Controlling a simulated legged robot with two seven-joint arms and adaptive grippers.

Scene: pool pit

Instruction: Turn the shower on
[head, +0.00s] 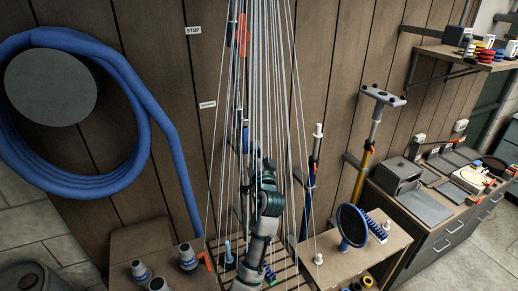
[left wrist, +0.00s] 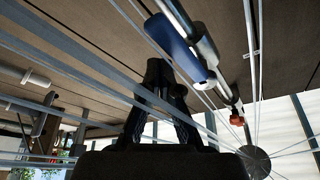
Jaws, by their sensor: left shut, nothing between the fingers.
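My left arm rises from the bottom middle of the head view, with its gripper (head: 249,145) at the wall pipes behind many thin pale streams. The gripper is partly covered by them. In the left wrist view, the dark fingers (left wrist: 167,84) are shut and empty. A blue cylinder on a metal pipe (left wrist: 180,45) shows just beyond the fingertips; I cannot tell whether they touch. A red-orange part (left wrist: 237,119) sits farther along the piping. A round grey disc, apparently the shower head (left wrist: 257,160), has pale streams fanning from it, like running water. My right gripper is not in view.
A coiled blue hose (head: 140,85) hangs on the left wall. A slatted wooden stand (head: 290,272) lies below the streams. A low bench (head: 385,238) with a round dark paddle (head: 352,225) is at the right. Poles (head: 313,170) lean on the wall; a cabinet (head: 440,245) stands farther right.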

